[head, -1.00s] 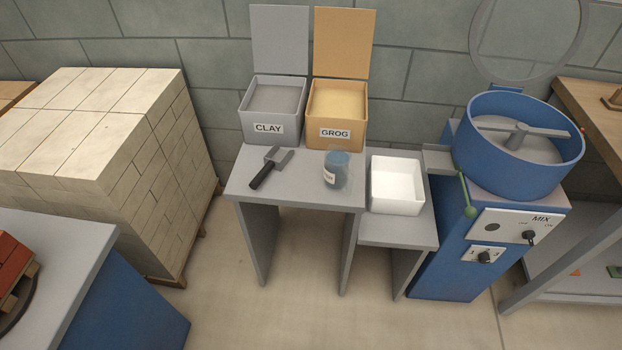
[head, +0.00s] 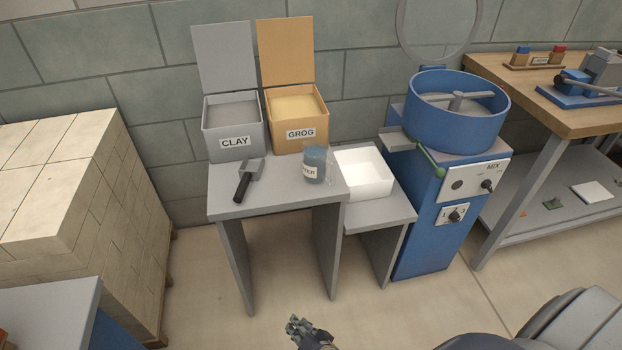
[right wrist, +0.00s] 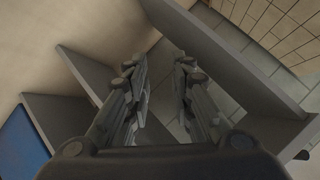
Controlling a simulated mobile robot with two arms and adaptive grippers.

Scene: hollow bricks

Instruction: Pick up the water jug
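The water jug (head: 316,164) is a clear container with blue water and a white label, only partly readable. It stands upright on the grey table (head: 277,196), near its right edge, in the head view. My right gripper (head: 296,326) is at the bottom of the head view, in front of the table and well apart from the jug. In the right wrist view its two fingers (right wrist: 160,75) are spread with nothing between them; the jug does not show there. My left gripper is not in view.
A scoop (head: 247,181) lies left of the jug. Open CLAY (head: 234,142) and GROG (head: 300,133) bins stand behind. A white tray (head: 364,188) sits on a lower shelf at right, beside the blue mixer (head: 455,125). Stacked pale bricks (head: 70,200) stand at left.

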